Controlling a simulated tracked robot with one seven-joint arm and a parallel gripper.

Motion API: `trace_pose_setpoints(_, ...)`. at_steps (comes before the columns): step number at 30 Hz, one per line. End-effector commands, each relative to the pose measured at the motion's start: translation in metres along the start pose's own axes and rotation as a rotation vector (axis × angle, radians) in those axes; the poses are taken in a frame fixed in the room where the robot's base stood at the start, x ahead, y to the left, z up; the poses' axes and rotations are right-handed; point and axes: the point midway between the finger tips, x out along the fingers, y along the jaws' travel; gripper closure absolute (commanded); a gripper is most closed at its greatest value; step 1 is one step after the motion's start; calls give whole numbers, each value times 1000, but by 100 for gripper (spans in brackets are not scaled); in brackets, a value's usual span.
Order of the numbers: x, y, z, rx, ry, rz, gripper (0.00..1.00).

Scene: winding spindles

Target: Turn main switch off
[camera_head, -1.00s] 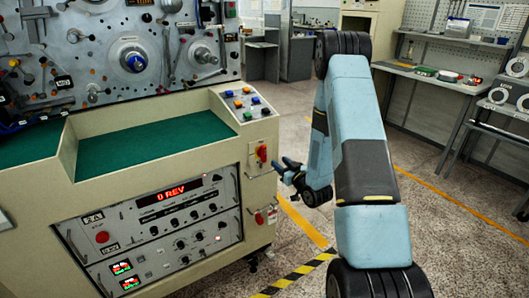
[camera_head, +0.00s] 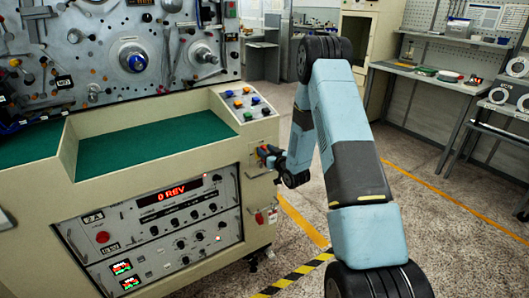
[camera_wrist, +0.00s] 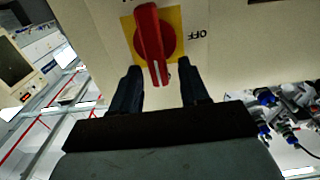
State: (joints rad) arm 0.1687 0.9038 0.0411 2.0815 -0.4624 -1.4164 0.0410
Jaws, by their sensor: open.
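The main switch (camera_wrist: 150,45) is a red rotary handle on a round red base over a yellow plate. In the wrist view its handle stands nearly upright, and an upside-down OFF label is to its right. My gripper (camera_wrist: 158,66) is open, with one finger on each side of the handle's lower end. Whether either finger touches the handle cannot be told. In the head view my gripper (camera_head: 267,155) is at the right end of the cream machine (camera_head: 228,138) and mostly hides the switch.
A second red switch (camera_head: 260,219) is lower on the same machine face. The control panel with the red display (camera_head: 173,190) is to the left. Coloured push buttons (camera_head: 243,103) sit on the sloped top above. Open floor lies to the right.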

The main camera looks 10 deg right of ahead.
Motion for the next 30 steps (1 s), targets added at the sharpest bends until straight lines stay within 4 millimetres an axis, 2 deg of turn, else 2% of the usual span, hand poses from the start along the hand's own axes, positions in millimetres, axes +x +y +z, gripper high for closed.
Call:
trace_pose_setpoints(4, 0, 0, 0, 0, 0, 0, 57)
trace_pose_setpoints(18, 0, 0, 0, 0, 0, 0, 100)
trace_pose_setpoints(21, 0, 0, 0, 0, 0, -1, 100)
trace_pose_setpoints(22, 2, -9, 0, 1, 0, -3, 100)
trace_pose_setpoints(30, 0, -2, 0, -37, -1, -2, 100)
